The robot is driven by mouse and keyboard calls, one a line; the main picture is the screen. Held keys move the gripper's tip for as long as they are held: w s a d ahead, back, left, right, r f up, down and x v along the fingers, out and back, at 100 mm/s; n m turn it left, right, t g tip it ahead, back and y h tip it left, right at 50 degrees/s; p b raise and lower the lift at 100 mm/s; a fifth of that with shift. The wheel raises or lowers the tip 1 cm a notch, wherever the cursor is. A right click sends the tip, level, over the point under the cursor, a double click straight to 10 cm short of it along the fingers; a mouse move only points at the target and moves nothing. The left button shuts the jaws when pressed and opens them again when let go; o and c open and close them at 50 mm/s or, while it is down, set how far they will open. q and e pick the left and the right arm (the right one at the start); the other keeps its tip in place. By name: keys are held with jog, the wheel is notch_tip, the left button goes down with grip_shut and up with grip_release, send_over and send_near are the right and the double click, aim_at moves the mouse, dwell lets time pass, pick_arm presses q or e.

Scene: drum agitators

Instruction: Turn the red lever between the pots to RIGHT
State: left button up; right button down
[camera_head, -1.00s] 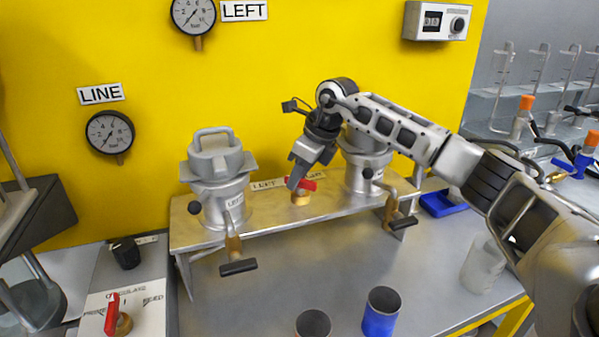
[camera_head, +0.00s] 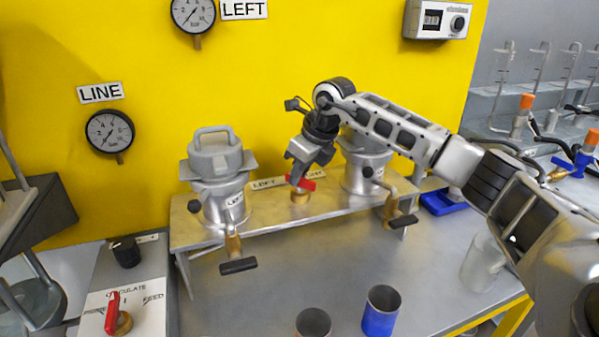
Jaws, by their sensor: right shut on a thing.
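The red lever (camera_head: 306,185) sits on a brass valve body (camera_head: 300,196) on the metal shelf between the two pots. Its visible end points to the right. My right gripper (camera_head: 297,178) comes down from above and is shut on the red lever, partly hiding it. The left pot (camera_head: 215,165) stands to the left of the lever. The right pot (camera_head: 365,175) stands to the right, partly behind my right arm. The LEFT label (camera_head: 265,184) is visible; the label on the other side is mostly hidden by the gripper. My left gripper is not in view.
Another red lever (camera_head: 112,313) is on the panel at lower left.

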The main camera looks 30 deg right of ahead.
jog(key=m+h, duration=0.1)
jog(key=m, duration=0.2)
jog(key=m+h, duration=0.1)
jog(key=m, duration=0.2)
jog(key=shift+t+h+b, duration=0.3)
jog(key=shift+b, duration=0.05)
jog(key=m+h, duration=0.1)
jog(key=m, duration=0.2)
jog(key=m+h+b, duration=0.1)
jog(key=m, duration=0.1)
jog(key=shift+d+m+g, duration=0.1)
jog(key=shift+m+g, duration=0.2)
jog(key=shift+g, duration=0.1)
jog(key=m, duration=0.3)
jog(key=shift+r+g+h, duration=0.1)
jog(key=shift+g+h, duration=0.3)
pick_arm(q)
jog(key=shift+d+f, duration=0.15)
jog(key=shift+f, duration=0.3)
pick_arm(e)
jog(key=shift+m, duration=0.6)
jog(key=shift+m+g, duration=0.3)
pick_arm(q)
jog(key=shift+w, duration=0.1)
pick_arm(e)
jog(key=shift+d, duration=0.1)
jog(key=c, duration=1.5)
grip_release()
jog(key=shift+o, duration=0.2)
